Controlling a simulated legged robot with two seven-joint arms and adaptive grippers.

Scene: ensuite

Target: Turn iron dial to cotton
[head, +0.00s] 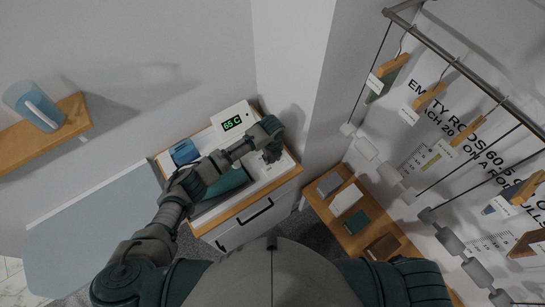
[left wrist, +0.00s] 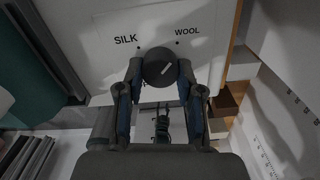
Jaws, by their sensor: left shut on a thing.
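The iron dial (left wrist: 157,60) is a dark round knob with a short white mark, on a white panel (left wrist: 105,62) in the left wrist view. The mark slants toward the upper right. The words SILK and WOOL show above the knob, each beside a small dot. No cotton label is visible. My left gripper (left wrist: 160,70) is shut on the dial, one finger on each side. In the head view my left gripper (head: 272,140) is at the right of a white unit with a green display (head: 233,123); its fingers hide the dial there. My right gripper is not in view.
The unit stands on a wood-topped drawer cabinet (head: 245,216) in the corner. A blue object (head: 184,152) and a teal item lie there. An ironing board (head: 95,225) is at left. A shelf (head: 22,149) holds a blue jug (head: 36,107). A hanging rail (head: 460,65) is at right.

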